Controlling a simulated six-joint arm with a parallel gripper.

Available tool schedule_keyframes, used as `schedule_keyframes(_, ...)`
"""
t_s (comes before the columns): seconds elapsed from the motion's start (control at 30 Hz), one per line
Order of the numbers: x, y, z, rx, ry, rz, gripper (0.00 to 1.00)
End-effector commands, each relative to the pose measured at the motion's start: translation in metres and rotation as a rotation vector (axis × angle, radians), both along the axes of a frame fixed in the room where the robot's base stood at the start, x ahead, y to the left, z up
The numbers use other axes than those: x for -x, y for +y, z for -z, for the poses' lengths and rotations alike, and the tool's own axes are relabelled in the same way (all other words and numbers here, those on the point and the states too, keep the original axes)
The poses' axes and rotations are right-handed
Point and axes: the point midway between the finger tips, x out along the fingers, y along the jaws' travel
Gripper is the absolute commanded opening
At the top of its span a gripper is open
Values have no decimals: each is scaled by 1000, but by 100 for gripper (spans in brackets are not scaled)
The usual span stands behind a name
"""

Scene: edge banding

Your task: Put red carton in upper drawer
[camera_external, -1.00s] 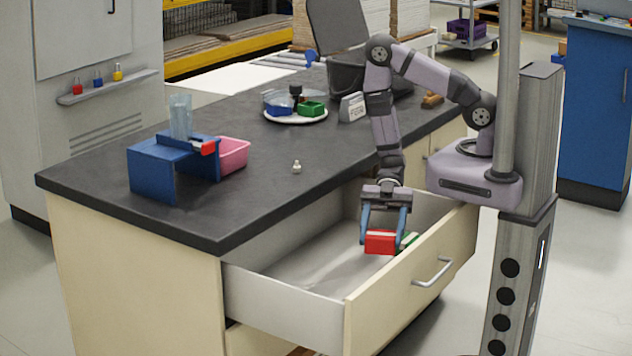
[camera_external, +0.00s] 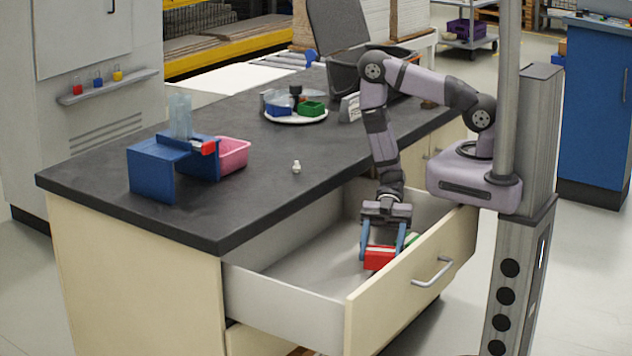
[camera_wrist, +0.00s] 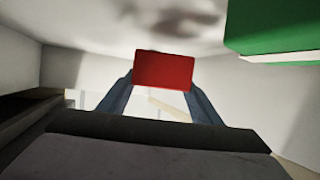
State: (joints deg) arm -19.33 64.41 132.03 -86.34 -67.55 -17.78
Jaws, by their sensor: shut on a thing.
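The red carton (camera_external: 379,257) is between the blue fingers of my gripper (camera_external: 381,246), which is shut on it. In the wrist view the red carton (camera_wrist: 164,70) sits between the two fingertips (camera_wrist: 162,84). My gripper points down inside the open upper drawer (camera_external: 300,302), near its front panel. Whether the carton touches the drawer floor I cannot tell. The drawer is pulled out from under the dark worktop.
A green carton (camera_wrist: 280,28) is in the drawer close beside the red one, partly hidden in the outside view (camera_external: 411,240). The left part of the drawer floor is clear. A blue stand (camera_external: 160,168), pink bin (camera_external: 233,155) and white plate (camera_external: 296,118) are on the worktop (camera_external: 110,195).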

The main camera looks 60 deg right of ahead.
Motion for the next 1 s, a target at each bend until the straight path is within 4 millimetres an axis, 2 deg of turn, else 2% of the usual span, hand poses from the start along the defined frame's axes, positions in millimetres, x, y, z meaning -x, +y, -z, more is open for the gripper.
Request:
schedule_keyframes(0.47,0,0,10,0,0,0,35)
schedule_keyframes(0.5,0,0,10,0,0,0,65)
schedule_keyframes(0.57,0,0,10,0,0,0,77)
schedule_keyframes(0.87,0,0,10,0,0,0,77)
schedule_keyframes(1.0,0,0,3,0,0,0,77)
